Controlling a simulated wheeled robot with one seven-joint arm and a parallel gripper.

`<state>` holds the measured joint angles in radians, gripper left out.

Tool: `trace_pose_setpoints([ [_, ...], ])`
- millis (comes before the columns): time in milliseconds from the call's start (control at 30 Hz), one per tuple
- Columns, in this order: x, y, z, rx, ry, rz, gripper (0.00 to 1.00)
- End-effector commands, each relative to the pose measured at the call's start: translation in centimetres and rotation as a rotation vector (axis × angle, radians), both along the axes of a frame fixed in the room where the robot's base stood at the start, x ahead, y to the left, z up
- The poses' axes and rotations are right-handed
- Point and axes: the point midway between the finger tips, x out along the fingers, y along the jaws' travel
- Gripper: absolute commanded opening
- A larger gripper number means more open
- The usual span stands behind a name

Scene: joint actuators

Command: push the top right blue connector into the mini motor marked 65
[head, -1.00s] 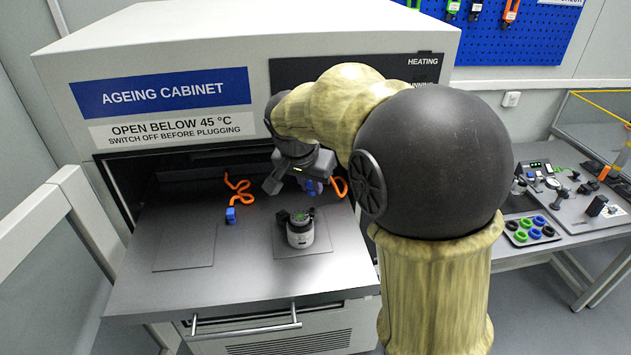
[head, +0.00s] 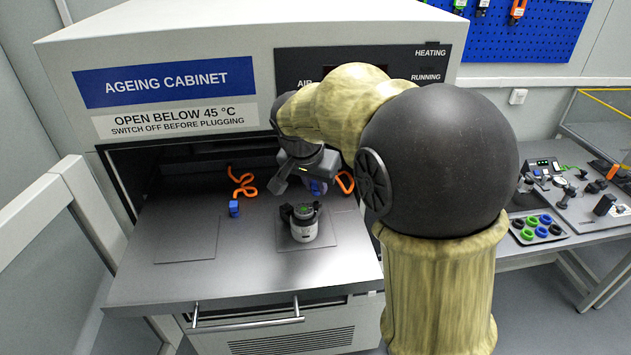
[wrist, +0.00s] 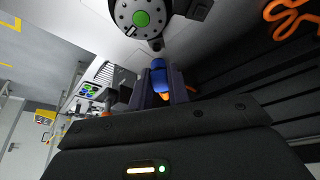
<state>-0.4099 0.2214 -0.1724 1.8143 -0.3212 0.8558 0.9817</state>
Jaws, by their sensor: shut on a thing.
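The mini motor (head: 304,228) is a silver-grey cylinder with a dark top and a green disc, standing on the right square of the cabinet's shelf. It also shows at the top of the wrist view (wrist: 140,18); its marking is not readable. My gripper (head: 298,180) is just behind the motor in the head view. In the wrist view its fingers (wrist: 160,88) are shut on a blue connector (wrist: 159,76), with a bit of orange behind it. The connector points toward the motor, and a small gap shows between them. In the head view the held connector (head: 316,187) is partly hidden.
A second blue connector (head: 234,208) on an orange cable (head: 242,182) lies left on the shelf (head: 150,282). A side bench at right holds a tray of rings (head: 537,228). The left square is bare.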

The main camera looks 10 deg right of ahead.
Motion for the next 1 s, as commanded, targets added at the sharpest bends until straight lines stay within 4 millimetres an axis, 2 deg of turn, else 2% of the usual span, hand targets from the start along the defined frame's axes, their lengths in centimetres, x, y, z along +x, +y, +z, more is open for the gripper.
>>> trace_pose_setpoints([
  [233, 0.01, -0.02, -0.87, 0.0, 0.0, 0.0, 0.0],
  [1000, 0.01, -0.01, -1.23, 0.0, 0.0, 0.0, 0.0],
])
